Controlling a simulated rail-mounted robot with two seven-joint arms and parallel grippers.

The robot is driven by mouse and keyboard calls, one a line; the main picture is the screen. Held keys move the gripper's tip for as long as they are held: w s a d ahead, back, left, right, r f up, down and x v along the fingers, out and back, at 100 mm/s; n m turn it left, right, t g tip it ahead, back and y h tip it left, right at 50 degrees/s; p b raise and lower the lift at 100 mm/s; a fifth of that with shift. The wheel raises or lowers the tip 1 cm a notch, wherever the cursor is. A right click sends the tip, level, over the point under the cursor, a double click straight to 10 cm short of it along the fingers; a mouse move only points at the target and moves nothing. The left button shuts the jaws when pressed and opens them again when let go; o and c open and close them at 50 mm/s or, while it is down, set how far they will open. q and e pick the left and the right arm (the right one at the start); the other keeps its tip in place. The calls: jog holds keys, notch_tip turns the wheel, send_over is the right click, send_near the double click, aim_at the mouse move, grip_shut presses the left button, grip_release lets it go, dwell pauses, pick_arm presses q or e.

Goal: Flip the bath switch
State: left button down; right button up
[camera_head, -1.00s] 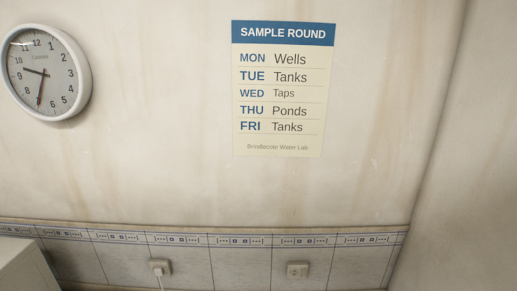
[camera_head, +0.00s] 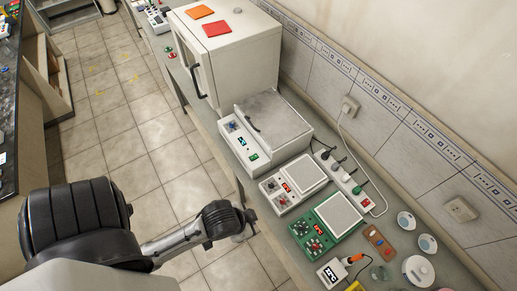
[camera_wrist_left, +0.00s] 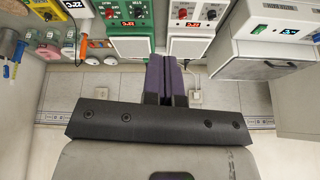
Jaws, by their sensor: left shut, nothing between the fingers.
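The bath (camera_head: 272,117) is a white box with a grey lid and a dark handle, standing in front of the tall white cabinet in the head view. Its front panel carries a dark knob (camera_head: 232,127), a lit display (camera_head: 241,141) and a small green part (camera_head: 254,157) that looks like the switch; its position is too small to tell. The bath (camera_wrist_left: 265,66) also shows at the right of the left wrist view. My left gripper (camera_wrist_left: 172,62) is shut and empty, pointing at the white balance-like device, left of the bath there. My right gripper is not in view.
A white-topped device (camera_head: 300,176) and a green device (camera_head: 335,215) stand beside the bath. A power strip (camera_head: 345,178) with plugs and cables lies behind them. A tall white cabinet (camera_head: 235,55) stands beyond the bath. Open floor (camera_head: 120,130) lies left of the bench.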

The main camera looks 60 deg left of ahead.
pick_arm(q)
jog(key=w+a+r+m+t+y+b, duration=0.1)
jog(key=w+a+r+t+b, duration=0.15)
jog(key=w, duration=0.45)
jog(key=w+a+r+m+t+b, duration=0.1)
jog(key=w+r+m+t+b, duration=0.1)
jog(key=w+r, duration=0.3)
jog(key=w+a+r+m+t+y+b, duration=0.1)
jog(key=w+r+t+b, duration=0.15)
jog(key=w, duration=0.55)
jog(key=w+a+m+g+y+b, duration=0.2)
jog(key=w+a, duration=0.5)
jog(key=w, duration=0.1)
jog(key=a+f+n+g+y+b, duration=0.1)
jog(key=a+f+n+g, duration=0.15)
jog(key=a, duration=0.45)
jog(key=a+f+n+g+y+b, duration=0.1)
jog(key=a+f+n+g, duration=0.15)
jog(key=a, duration=0.45)
jog(key=s+a+f+n+g+h, duration=0.2)
jog(key=f+n, duration=0.3)
jog(key=n, duration=0.5)
jog(key=s+a+f+n+g+h, duration=0.1)
jog(key=s+f+n+g+h, duration=0.2)
jog(key=n, duration=0.8)
notch_tip(320, 180, down, 3)
jog(key=shift+s+a+f+g+h, duration=0.1)
jog(key=shift+s+a+g+h, duration=0.35)
jog(key=shift+s, duration=0.75)
